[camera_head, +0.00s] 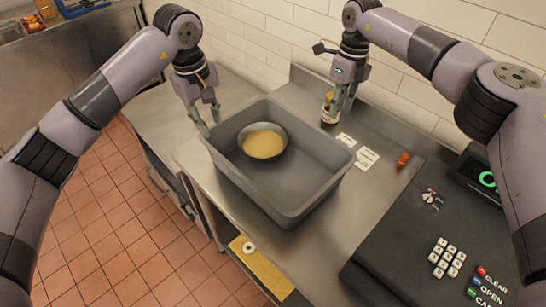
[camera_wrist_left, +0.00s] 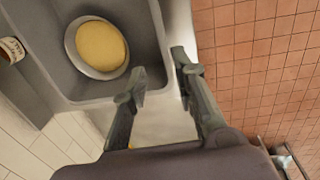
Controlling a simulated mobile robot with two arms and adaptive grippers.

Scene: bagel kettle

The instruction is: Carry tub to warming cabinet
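A grey rectangular tub (camera_head: 300,207) stands on the steel counter; its corner also shows in the left wrist view (camera_wrist_left: 150,62). A round bowl with yellow contents (camera_head: 263,143) sits inside it, towards its left end; the bowl is also in the left wrist view (camera_wrist_left: 100,46). My left gripper (camera_head: 209,122) is at the tub's left end, its fingers apart. In the left wrist view its fingers (camera_wrist_left: 160,75) appear on either side of the tub's rim. My right gripper (camera_head: 343,103) is above the counter behind the tub, close to a small jar. I cannot make out a warming cabinet.
The labelled jar (camera_head: 329,109) stands behind the tub near the wall. White cards (camera_head: 366,158) and a small orange object (camera_head: 403,160) lie right of the tub. A dark register with keypad (camera_head: 446,257) fills the right front. Tiled floor (camera_head: 115,225) is open at left.

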